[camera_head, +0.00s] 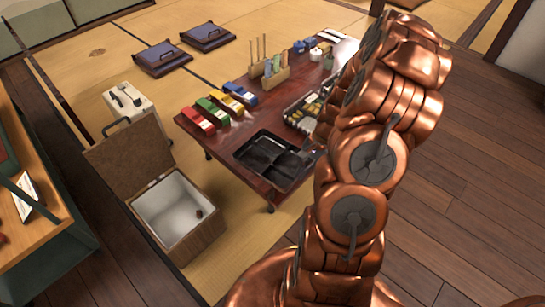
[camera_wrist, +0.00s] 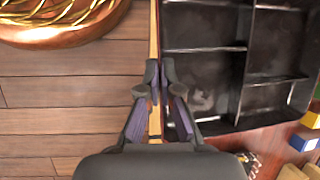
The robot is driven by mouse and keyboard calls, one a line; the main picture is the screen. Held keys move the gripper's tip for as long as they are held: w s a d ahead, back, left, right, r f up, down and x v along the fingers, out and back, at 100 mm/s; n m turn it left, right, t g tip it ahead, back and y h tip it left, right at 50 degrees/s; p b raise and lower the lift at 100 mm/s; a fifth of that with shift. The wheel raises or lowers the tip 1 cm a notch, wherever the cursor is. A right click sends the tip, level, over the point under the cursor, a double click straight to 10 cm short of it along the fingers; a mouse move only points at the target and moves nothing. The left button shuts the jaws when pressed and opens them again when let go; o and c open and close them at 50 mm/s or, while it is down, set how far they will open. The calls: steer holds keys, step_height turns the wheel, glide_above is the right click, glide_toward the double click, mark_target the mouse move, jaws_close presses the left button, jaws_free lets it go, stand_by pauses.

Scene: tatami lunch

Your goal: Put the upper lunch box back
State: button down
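A black divided box (camera_head: 256,151), likely the upper lunch box, is at the near end of the low table. In the wrist view its compartments (camera_wrist: 206,34) look bare, with a pale smudge in one. Another divided box (camera_head: 288,113) with food in it stands behind it, partly hidden by my arm. In the wrist view my gripper (camera_wrist: 159,72) is at the left wall of the black box, its narrowly spaced fingers seeming to straddle that wall. Whether they pinch it is unclear. My arm hides the gripper in the head view.
The low red-brown table (camera_head: 229,147) also bears several coloured boxes (camera_head: 220,107) and a wooden rack (camera_head: 268,78). An open wooden chest (camera_head: 211,232) stands left of the table. Bare plank floor (camera_head: 480,180) lies to the right.

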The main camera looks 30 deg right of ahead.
steer(key=s+a+f+b, duration=0.1)
steer(key=s+a+f, duration=0.1)
steer(key=s+f, duration=0.2)
steer(key=w+d+f+b, duration=0.2)
steer(key=w+d+b, duration=0.1)
steer(key=w, duration=0.3)
steer(key=w+d+f+b, duration=0.2)
steer(key=w+d+b, duration=0.1)
steer(key=w, duration=0.4)
steer(key=shift+w+d+f+m+t, duration=0.3)
steer(key=shift+d+f+m, duration=0.1)
steer(key=shift+d, duration=0.5)
steer(key=c, duration=1.3)
jaws_free()
steer(key=shift+f, duration=0.1)
